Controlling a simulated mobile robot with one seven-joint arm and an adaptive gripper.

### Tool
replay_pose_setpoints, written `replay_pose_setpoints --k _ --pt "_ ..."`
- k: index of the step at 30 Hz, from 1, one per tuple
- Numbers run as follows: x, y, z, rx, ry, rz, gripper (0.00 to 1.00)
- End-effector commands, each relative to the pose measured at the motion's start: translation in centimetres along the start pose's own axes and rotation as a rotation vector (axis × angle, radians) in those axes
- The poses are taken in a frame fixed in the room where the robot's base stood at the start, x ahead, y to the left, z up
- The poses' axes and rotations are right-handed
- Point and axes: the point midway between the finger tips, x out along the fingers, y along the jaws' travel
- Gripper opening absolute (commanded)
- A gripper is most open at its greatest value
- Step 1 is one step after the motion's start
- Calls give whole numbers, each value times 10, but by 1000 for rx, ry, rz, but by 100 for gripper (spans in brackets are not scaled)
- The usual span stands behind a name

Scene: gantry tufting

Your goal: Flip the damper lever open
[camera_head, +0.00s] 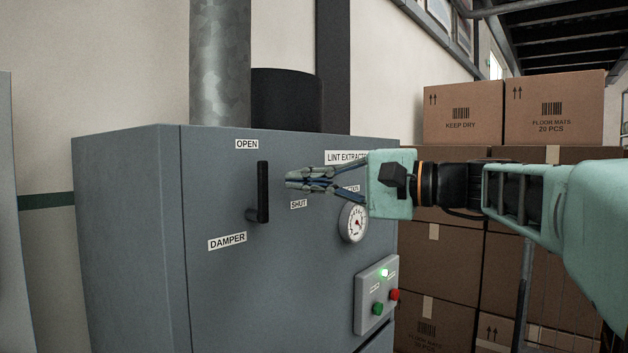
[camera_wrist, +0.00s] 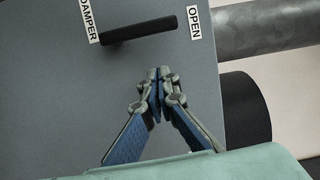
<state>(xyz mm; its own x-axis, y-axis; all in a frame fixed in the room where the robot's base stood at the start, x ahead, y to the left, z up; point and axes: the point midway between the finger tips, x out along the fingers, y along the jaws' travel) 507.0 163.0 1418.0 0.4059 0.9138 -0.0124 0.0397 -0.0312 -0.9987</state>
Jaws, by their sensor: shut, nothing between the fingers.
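The black damper lever (camera_head: 263,190) is on the front of the grey cabinet. In the head view it stands upright from its pivot, its free end just below and right of the OPEN label (camera_head: 246,144). The SHUT label (camera_head: 299,204) is to its right and the DAMPER label (camera_head: 227,241) lower left. In the wrist view the lever (camera_wrist: 140,30) points from the DAMPER label toward the OPEN label (camera_wrist: 194,22). My gripper (camera_head: 289,178) is shut and empty, right of the lever and apart from it. Its closed fingertips (camera_wrist: 158,74) show below the lever in the wrist view.
A round gauge (camera_head: 353,222) and a box with green and red buttons (camera_head: 377,296) are on the cabinet front, below my gripper. A LINT EXTRACTOR label is partly hidden behind my gripper. Stacked cartons (camera_head: 463,113) stand at the right. The panel left of the lever is clear.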

Motion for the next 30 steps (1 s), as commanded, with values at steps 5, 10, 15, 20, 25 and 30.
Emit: replay_pose_setpoints --k 5,10,15,20,25,30 --pt "-38 1 -2 -1 5 0 0" --pt "-73 1 -2 -1 3 0 0" --pt "-94 1 -1 0 2 0 0" --pt "-100 1 -1 0 -1 0 0" --pt "-100 1 -1 0 -1 0 0" --pt "-99 5 -2 1 3 7 0"
